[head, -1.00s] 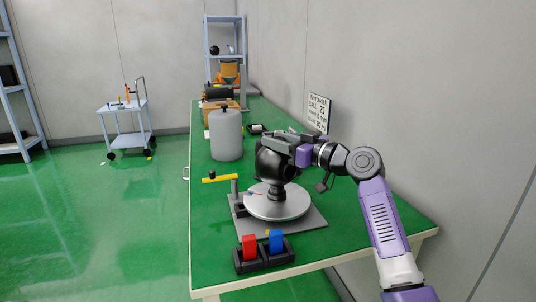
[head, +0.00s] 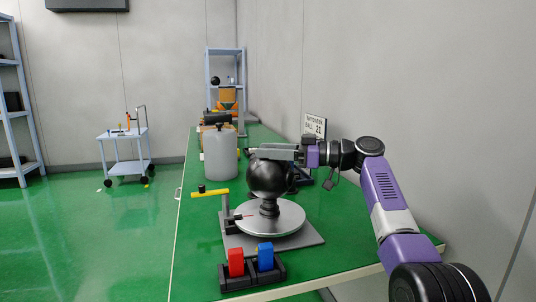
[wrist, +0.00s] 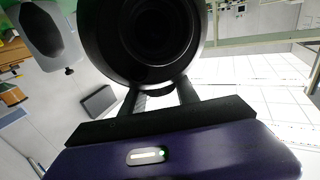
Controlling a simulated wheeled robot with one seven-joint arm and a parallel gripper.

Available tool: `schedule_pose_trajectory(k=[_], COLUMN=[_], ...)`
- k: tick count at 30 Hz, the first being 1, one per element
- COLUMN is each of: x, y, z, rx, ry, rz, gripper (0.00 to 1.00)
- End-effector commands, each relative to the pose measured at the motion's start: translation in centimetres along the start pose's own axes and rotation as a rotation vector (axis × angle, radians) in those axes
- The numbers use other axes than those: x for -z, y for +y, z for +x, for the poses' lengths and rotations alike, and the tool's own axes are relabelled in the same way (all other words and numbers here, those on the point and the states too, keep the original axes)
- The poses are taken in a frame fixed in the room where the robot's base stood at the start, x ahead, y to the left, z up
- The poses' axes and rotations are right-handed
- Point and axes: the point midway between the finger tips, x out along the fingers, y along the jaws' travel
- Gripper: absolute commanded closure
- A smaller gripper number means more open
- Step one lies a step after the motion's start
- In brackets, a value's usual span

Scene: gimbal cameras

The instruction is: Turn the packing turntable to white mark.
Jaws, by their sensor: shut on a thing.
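The packing turntable is a light grey disc (head: 285,219) on a grey square base plate (head: 312,238) on the green bench. A black ball-shaped gimbal camera (head: 269,180) stands upright on a short dark neck at the middle of the disc. My gripper (head: 272,153) reaches in from the right and is shut at the top of the black camera. In the wrist view the round black body (wrist: 145,35) fills the top middle, between my fingers (wrist: 160,96). A small reddish pointer (head: 243,217) shows at the disc's left edge. I cannot make out a white mark.
A black holder with a red block (head: 236,262) and a blue block (head: 265,256) sits in front. A grey canister (head: 220,155) stands behind. The wall (head: 400,90) is close on the right.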

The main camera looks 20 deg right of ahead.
Motion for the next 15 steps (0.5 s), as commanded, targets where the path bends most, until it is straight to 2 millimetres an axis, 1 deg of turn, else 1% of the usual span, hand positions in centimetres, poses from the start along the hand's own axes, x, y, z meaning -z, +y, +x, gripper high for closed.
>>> schedule_pose_trajectory(k=[15], x=[-0.17], y=[-0.01], z=[0.00], rx=[0.036], ry=[-0.004], rz=[0.001], gripper=[1.00])
